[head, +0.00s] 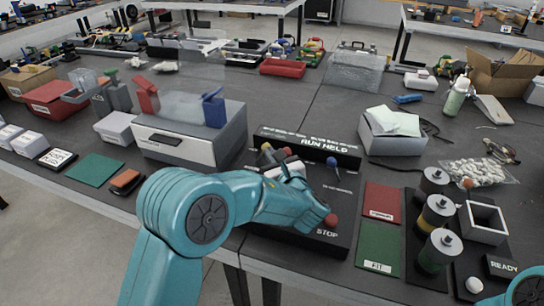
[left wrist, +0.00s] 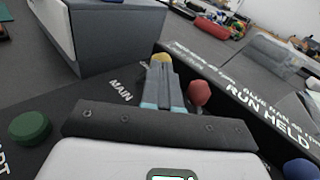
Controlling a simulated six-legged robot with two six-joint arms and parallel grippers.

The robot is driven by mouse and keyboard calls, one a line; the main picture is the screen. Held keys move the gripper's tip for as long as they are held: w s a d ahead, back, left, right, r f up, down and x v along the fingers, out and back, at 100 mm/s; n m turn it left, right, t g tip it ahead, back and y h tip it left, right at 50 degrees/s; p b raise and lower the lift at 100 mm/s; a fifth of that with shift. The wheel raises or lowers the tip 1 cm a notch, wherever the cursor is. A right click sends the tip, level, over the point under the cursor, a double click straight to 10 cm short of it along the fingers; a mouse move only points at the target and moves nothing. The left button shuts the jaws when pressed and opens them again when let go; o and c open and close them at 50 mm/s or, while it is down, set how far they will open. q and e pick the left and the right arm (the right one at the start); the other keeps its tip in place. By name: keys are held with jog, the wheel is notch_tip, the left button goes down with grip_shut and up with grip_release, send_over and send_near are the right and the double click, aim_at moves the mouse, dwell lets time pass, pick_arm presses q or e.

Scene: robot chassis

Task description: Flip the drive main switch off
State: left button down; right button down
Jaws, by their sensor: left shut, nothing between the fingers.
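The black drive panel (head: 340,205) lies on the bench, with "RUN HELD" on its raised back edge and a red STOP button (head: 331,220) at its front. In the left wrist view, the word MAIN (left wrist: 122,90) is printed left of my left gripper (left wrist: 161,70). Its fingers are shut and empty. A yellow tip (left wrist: 161,57) shows just past the fingertips, beside MAIN; the fingers hide what is below it, and I cannot tell whether they touch. A red knob (left wrist: 199,92) stands just right of the fingers. My right gripper is out of view.
A green round button (left wrist: 30,127) is on the panel's left part. A blue-tipped lever (head: 332,162) stands at the right. A grey box (head: 190,135) stands close on the left. Red (head: 382,203) and green (head: 378,246) mats lie to the right.

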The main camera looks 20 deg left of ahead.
pick_arm(q)
jog(key=shift+a+r+n, duration=0.25)
jog(key=shift+n, duration=0.05)
jog(key=shift+a+r+n+g+h, duration=0.6)
jog(key=shift+a+n+g+h, duration=0.1)
jog(key=shift+a+n+h, duration=0.15)
jog(key=shift+a+r+n+g+h, duration=0.15)
jog(key=shift+a+n+g+h, duration=0.05)
jog(key=shift+a+n+h, duration=0.25)
jog(key=shift+a+r+n+g+h, duration=0.2)
jog(key=shift+a+n+h, duration=0.15)
jog(key=shift+a, duration=0.2)
jog(key=shift+a+n+h, duration=0.25)
jog(key=shift+a+h, duration=0.05)
jog(key=shift+h, duration=0.05)
jog(key=shift+f, duration=0.1)
jog(key=shift+w, duration=0.1)
jog(key=shift+d, duration=0.1)
jog(key=shift+r+p, duration=0.4)
jog(key=shift+r, duration=0.45)
